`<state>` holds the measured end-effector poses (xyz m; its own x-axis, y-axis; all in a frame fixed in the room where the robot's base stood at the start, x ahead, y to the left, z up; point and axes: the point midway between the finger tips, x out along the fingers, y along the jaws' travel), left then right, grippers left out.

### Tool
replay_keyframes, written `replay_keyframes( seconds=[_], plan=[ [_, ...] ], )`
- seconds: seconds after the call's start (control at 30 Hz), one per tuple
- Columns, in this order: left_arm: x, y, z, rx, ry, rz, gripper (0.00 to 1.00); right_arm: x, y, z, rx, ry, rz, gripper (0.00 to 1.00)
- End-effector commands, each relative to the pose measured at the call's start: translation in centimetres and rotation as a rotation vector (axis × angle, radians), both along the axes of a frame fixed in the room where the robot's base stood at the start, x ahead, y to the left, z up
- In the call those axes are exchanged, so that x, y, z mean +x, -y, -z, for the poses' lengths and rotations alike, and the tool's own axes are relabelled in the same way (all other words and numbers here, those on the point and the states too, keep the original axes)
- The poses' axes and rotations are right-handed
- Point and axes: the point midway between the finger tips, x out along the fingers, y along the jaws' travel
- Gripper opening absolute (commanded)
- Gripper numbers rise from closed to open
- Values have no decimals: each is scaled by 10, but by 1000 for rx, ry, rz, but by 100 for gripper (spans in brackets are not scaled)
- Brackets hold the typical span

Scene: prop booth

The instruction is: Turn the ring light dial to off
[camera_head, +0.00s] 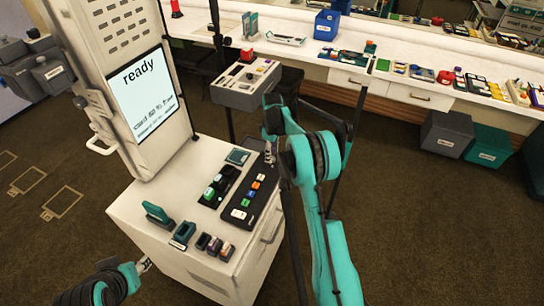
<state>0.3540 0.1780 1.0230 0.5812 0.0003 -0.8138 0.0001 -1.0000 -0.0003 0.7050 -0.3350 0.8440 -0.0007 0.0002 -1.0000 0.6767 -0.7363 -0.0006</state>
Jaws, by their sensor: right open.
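I cannot clearly pick out the ring light dial. A grey control box (232,98) on a stand, behind the white cabinet, has a red button (247,55) and small dark controls on its sloping top; their settings are too small to read. My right gripper (270,156) hangs over the back right edge of the white cabinet top, in front of and below the grey box, apart from the box. It is open and seems empty, its fingers small and partly lost against dark parts. My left gripper (145,264) is at the cabinet's front left side, its fingers too small to judge.
The white cabinet (140,205) carries a black strip of coloured buttons (250,194), a dark keypad (220,186) and small holders. A kiosk screen reading "ready" (144,92) rises at left. A long white counter (400,80) runs behind. Dark floor is open at right.

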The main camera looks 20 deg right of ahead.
Motion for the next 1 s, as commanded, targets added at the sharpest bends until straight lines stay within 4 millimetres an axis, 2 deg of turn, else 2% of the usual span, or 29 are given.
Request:
replay_keyframes(
  seconds=[0.2,0.43,0.6,1.0],
  plan=[
    [0,0,0,0,0,0,40,0,0,-49,0,0,0,45],
    [0,0,0,0,0,0,40,0,0,-88,0,0,0,45],
    [0,0,0,0,0,0,40,0,0,-99,0,0,0,45],
    [0,0,0,0,0,0,40,0,0,-99,0,0,0,45]
  ],
)
